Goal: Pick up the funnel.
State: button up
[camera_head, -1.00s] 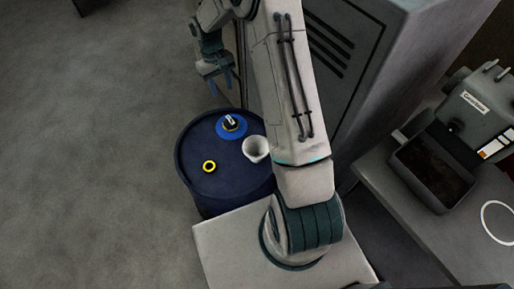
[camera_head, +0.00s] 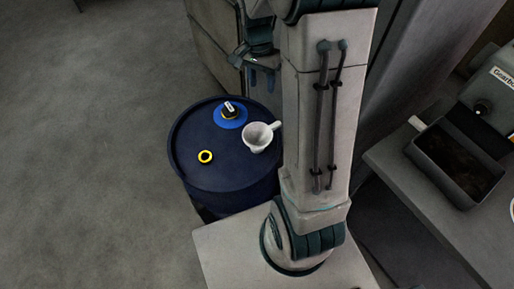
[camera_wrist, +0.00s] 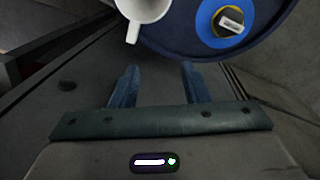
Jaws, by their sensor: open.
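A white funnel (camera_head: 257,138) stands on top of a dark blue drum (camera_head: 205,180), near its right side, with its handle pointing up and right. The funnel also shows in the wrist view (camera_wrist: 143,9), cut off by the top edge, its handle pointing down toward the fingers. My gripper (camera_head: 262,78) is beyond the drum in the head view. In the wrist view my gripper (camera_wrist: 160,72) has its two blue fingers apart with nothing between them, short of the funnel and not touching it.
A blue disc with a dark and white piece (camera_head: 230,112) and a yellow ring (camera_head: 205,157) lie on the drum top. A grey cabinet (camera_head: 214,45) stands behind. A bench (camera_head: 430,200) with a dark bin is at right. The floor at left is clear.

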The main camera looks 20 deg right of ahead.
aim_at(272, 126)
jog(key=s+d+f+m+b, duration=0.1)
jog(key=s+f+m+b, duration=0.15)
jog(key=s+m, duration=0.3)
jog(key=shift+n+t+y, duration=0.25)
jog(key=shift+t+y, duration=0.05)
jog(key=shift+t, duration=0.1)
notch_tip(272, 126, down, 7)
jog(key=shift+d+r+b, duration=0.1)
jog(key=shift+d+b, duration=0.05)
jog(key=shift+b, duration=0.8)
jog(key=shift+s+f+b, duration=0.2)
jog(key=shift+f+b, duration=0.65)
jog(key=shift+f, duration=1.95)
grip_shut()
